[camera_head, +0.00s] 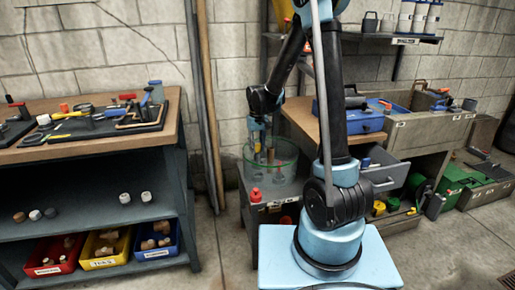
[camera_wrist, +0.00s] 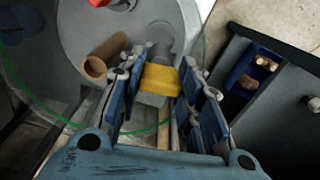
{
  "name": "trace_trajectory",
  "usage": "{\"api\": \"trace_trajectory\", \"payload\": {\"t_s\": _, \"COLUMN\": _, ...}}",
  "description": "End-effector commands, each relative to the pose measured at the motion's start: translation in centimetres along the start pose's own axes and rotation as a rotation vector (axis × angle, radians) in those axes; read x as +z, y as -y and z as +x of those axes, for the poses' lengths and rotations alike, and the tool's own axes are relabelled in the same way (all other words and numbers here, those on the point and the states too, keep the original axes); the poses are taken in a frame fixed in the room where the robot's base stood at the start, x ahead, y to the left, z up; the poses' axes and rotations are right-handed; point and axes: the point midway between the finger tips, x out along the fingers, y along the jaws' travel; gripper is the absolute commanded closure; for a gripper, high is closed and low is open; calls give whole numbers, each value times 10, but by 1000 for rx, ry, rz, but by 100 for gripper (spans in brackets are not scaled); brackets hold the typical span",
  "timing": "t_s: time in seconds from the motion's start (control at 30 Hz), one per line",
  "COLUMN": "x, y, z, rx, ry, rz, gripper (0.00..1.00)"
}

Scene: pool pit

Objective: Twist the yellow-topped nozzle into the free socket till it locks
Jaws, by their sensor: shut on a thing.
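My gripper (camera_wrist: 160,72) is shut on the yellow-topped nozzle (camera_wrist: 161,80); its yellow band sits between the two fingers in the wrist view. A grey part (camera_wrist: 160,40) continues beyond the band, toward a round pale grey surface (camera_wrist: 75,35). I cannot tell whether the nozzle is seated or how far it is turned. A brown tube (camera_wrist: 100,60) stands to the left of the nozzle, apart from it. In the head view my gripper (camera_head: 257,135) points down into a clear green-rimmed tub (camera_head: 287,146). The free socket cannot be made out clearly.
A red-topped item (camera_head: 255,195) stands by the tub's front. A workbench (camera_head: 90,152) with tools and bins is at left. A blue toolbox (camera_head: 352,119) and an open drawer (camera_head: 387,175) are at right. Bare floor (camera_head: 215,240) lies between.

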Motion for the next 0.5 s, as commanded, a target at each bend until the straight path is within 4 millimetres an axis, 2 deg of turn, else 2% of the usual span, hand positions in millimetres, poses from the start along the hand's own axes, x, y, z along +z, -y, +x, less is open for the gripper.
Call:
{"api": "trace_trajectory", "payload": {"t_s": 0.17, "x": 0, "y": 0, "z": 2, "rx": 0, "ry": 1, "rz": 145, "gripper": 100}}
{"api": "trace_trajectory", "payload": {"t_s": 0.5, "x": -1, "y": 0, "z": 38, "rx": 0, "ry": 0, "rz": 137, "gripper": 100}}
